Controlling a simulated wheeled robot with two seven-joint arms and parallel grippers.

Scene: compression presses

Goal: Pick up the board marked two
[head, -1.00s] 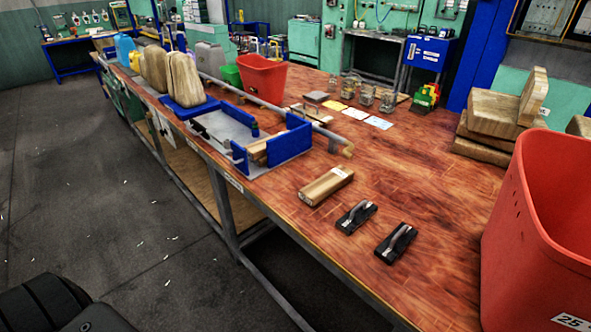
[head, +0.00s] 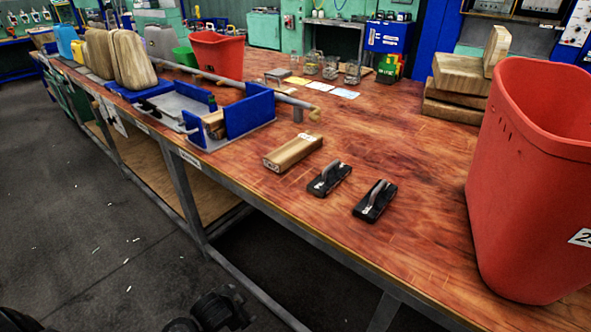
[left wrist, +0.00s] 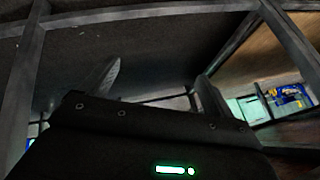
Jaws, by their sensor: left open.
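A wooden board (head: 293,152) with a small white label on its end lies flat on the red-brown workbench; the label is too small to read. More boards lie in a stack (head: 455,103) at the right, one standing on top. Pale wood also sits between blue walls in the press fixture (head: 250,112). I cannot tell which board is marked two. My left gripper (left wrist: 152,85) is open and empty in the left wrist view, with the bench's metal frame and dark floor beyond it. No board shows between its fingers. My right gripper is not in view.
Two black clamp-like tools with grey handles (head: 329,179) (head: 375,200) lie right of the labelled board. A large red bin (head: 530,190) stands at the right. Glass jars (head: 331,67) and paper cards (head: 320,86) lie farther back. The bench front edge is clear.

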